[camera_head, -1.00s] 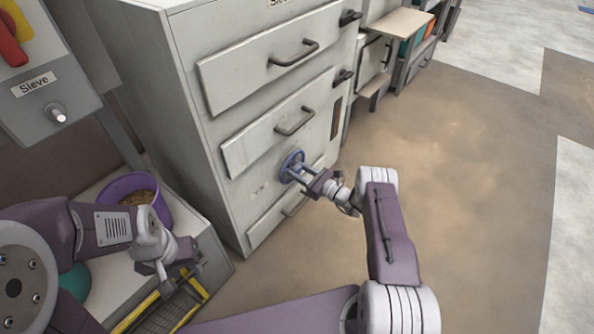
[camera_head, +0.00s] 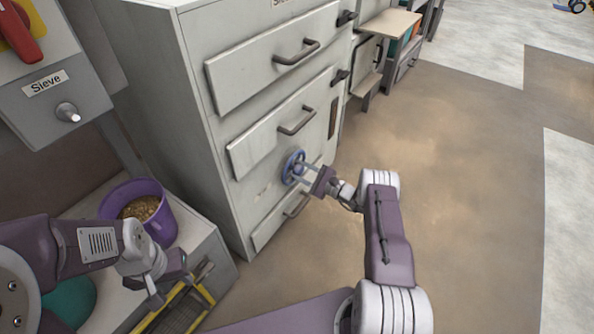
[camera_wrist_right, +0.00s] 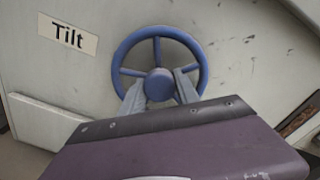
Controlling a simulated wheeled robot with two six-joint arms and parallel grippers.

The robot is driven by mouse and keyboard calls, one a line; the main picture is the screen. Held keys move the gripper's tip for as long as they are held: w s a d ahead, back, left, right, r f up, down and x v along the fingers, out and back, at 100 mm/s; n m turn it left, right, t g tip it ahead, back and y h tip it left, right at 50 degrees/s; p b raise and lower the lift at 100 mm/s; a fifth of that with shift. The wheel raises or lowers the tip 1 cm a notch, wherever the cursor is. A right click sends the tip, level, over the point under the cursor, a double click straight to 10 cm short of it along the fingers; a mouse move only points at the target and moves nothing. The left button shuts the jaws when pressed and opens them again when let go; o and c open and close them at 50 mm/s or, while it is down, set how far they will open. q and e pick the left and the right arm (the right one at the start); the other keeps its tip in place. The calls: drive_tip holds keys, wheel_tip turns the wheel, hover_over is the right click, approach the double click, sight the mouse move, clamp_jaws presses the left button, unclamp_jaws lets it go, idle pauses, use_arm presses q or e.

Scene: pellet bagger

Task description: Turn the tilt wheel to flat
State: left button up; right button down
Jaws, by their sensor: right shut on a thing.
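The tilt wheel (camera_head: 292,166) is a blue handwheel with spokes and a round hub, low on the front of the grey cabinet. It also shows in the right wrist view (camera_wrist_right: 158,40), beside a "Tilt" label (camera_wrist_right: 68,35). My right gripper (camera_head: 306,174) is at the wheel. In the right wrist view its fingers (camera_wrist_right: 159,88) reach either side of the hub, and it is shut on the wheel. The fingers cover the lower part of the wheel. My left gripper (camera_head: 175,283) hangs over the low bench at lower left; its finger opening is not clear.
The grey cabinet (camera_head: 160,110) has drawer fronts with dark handles. A purple bucket of pellets (camera_head: 165,222) and a yellow-framed sieve (camera_head: 205,296) are on the bench. A "Sieve" switch box (camera_head: 60,105) stands at upper left. The floor (camera_head: 460,180) to the right is clear.

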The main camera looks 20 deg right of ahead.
drive_tip(key=n, duration=0.4)
drive_tip(key=shift+n+p, duration=0.3)
drive_tip(key=shift+p, duration=0.05)
drive_tip(key=n+p, duration=0.1)
drive_tip(key=n, duration=0.4)
drive_tip(key=n+p, duration=0.1)
drive_tip(key=n, duration=0.4)
drive_tip(key=shift+r, duration=0.1)
drive_tip(key=n+p, duration=0.1)
drive_tip(key=n, duration=0.3)
drive_tip(key=shift+n, duration=0.4)
drive_tip(key=c, duration=0.9)
unclamp_jaws()
